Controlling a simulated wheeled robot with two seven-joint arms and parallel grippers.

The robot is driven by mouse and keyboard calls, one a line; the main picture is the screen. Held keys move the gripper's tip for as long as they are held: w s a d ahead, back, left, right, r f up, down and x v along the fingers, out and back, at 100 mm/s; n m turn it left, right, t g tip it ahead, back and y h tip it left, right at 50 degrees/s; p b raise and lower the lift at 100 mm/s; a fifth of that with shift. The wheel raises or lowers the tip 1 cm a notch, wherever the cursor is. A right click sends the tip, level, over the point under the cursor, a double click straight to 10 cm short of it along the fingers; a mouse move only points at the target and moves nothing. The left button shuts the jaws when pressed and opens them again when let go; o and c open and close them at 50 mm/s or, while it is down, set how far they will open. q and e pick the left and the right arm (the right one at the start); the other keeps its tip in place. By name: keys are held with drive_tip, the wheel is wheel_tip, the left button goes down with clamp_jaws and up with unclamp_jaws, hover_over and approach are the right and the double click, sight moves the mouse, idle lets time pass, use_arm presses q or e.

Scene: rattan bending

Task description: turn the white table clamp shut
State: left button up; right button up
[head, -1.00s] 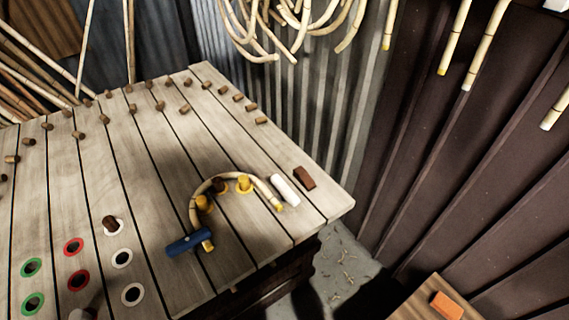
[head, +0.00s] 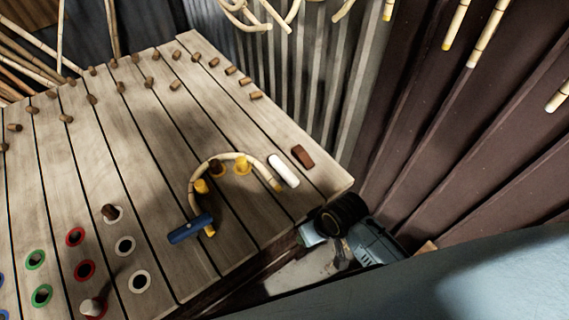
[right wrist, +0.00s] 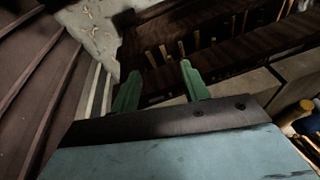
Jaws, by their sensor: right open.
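The white table clamp (head: 284,170) is a short white bar lying slantwise on the slatted bench top, near its right corner. It sits close to the yellow-tipped end of a bent rattan cane (head: 233,157). The cane curves around yellow and brown pegs. A blue clamp (head: 190,229) lies at the cane's other end. My right arm shows low beside the bench's front right edge, apart from the white clamp. My right gripper (right wrist: 158,78) is open and empty in the right wrist view, its green fingers spread. My left gripper is not in view.
A brown block (head: 303,156) lies just right of the white clamp. Several brown pegs stand at the bench's back, and coloured rings (head: 85,270) with holes lie at the left front. A corrugated wall (head: 310,90) rises behind the bench's right end. The middle slats are mostly clear.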

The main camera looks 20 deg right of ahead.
drive_tip(key=shift+n+g+y, duration=0.4)
drive_tip(key=shift+n+g, duration=0.1)
drive_tip(key=shift+n, duration=0.3)
drive_tip(key=w+a+r, duration=0.1)
drive_tip(key=w+r, duration=0.1)
drive_tip(key=r, duration=0.2)
drive_tip(key=w+a+r, duration=0.2)
drive_tip(key=r, duration=0.2)
drive_tip(key=w+a+r, duration=0.2)
drive_tip(key=r, duration=0.2)
drive_tip(key=shift+w+a+p, duration=0.1)
drive_tip(key=shift+w+p, duration=0.2)
drive_tip(key=shift+w, duration=0.05)
drive_tip(key=w+r+h, duration=0.1)
drive_tip(key=w+r, duration=0.3)
drive_tip(key=w, duration=0.1)
drive_tip(key=g+h, duration=0.2)
approach(285, 169)
wheel_tip(285, 169, down, 9)
drive_tip(key=shift+s+f+b, duration=0.15)
drive_tip(key=shift+f+b, duration=0.05)
drive_tip(key=shift+b, duration=0.85)
drive_tip(key=shift+c, duration=0.2)
drive_tip(key=c, duration=0.9)
drive_tip(key=shift+r, duration=0.1)
drive_tip(key=shift+c, duration=0.2)
